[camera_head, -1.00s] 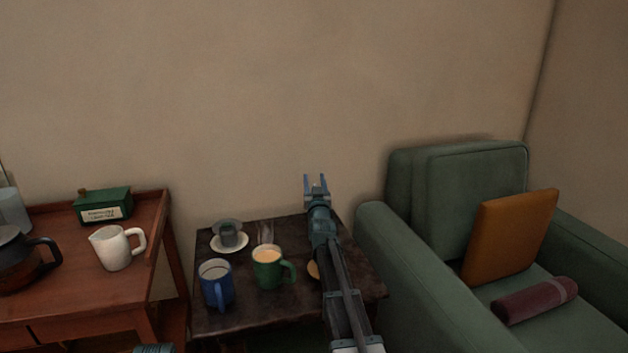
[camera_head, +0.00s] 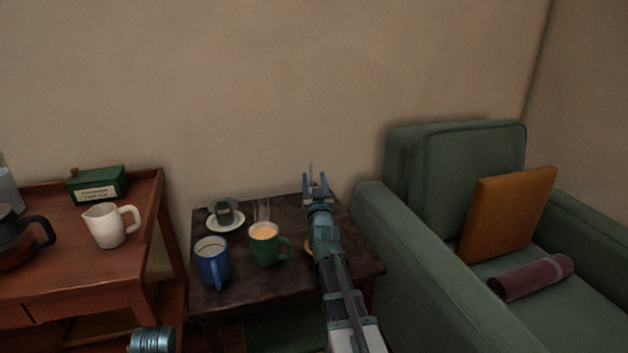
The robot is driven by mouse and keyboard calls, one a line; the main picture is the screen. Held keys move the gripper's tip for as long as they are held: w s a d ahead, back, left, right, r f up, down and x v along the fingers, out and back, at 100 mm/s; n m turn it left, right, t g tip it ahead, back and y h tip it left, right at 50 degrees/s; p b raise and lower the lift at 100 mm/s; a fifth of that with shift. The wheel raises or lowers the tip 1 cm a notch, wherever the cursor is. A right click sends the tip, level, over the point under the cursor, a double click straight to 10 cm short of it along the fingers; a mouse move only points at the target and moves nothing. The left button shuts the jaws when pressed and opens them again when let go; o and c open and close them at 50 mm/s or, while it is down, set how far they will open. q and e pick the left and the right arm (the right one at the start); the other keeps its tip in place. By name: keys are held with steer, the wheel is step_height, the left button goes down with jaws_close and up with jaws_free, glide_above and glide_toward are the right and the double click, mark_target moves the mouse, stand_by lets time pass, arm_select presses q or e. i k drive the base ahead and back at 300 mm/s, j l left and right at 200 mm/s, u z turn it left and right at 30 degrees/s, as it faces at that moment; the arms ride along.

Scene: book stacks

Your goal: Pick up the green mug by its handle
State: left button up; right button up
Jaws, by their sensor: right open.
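The green mug (camera_head: 262,247) stands upright on a small dark table (camera_head: 245,291), filled with a light brown drink. Its handle (camera_head: 287,249) sticks out to the right, toward my right arm. My right gripper (camera_head: 315,183) is open and empty, with its fingers pointing up and away toward the wall. It is above and to the right of the mug, apart from it. A blue mug (camera_head: 212,263) stands to the left of the green mug, its handle toward me. Of my left arm only a rounded part (camera_head: 152,340) shows at the bottom edge; its gripper does not show.
A saucer (camera_head: 226,222) with a small dark object sits behind the mugs. A yellowish round thing (camera_head: 308,247) is partly hidden by my right arm. A wooden cart (camera_head: 148,237) with a white pitcher (camera_head: 109,226) is on the left; a green armchair (camera_head: 415,268) stands close on the right.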

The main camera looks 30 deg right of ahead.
mark_target(264, 247)
steer(key=k+j, duration=0.3)
steer(key=k, duration=0.15)
steer(key=k+j, duration=0.35)
steer(key=k, duration=0.1)
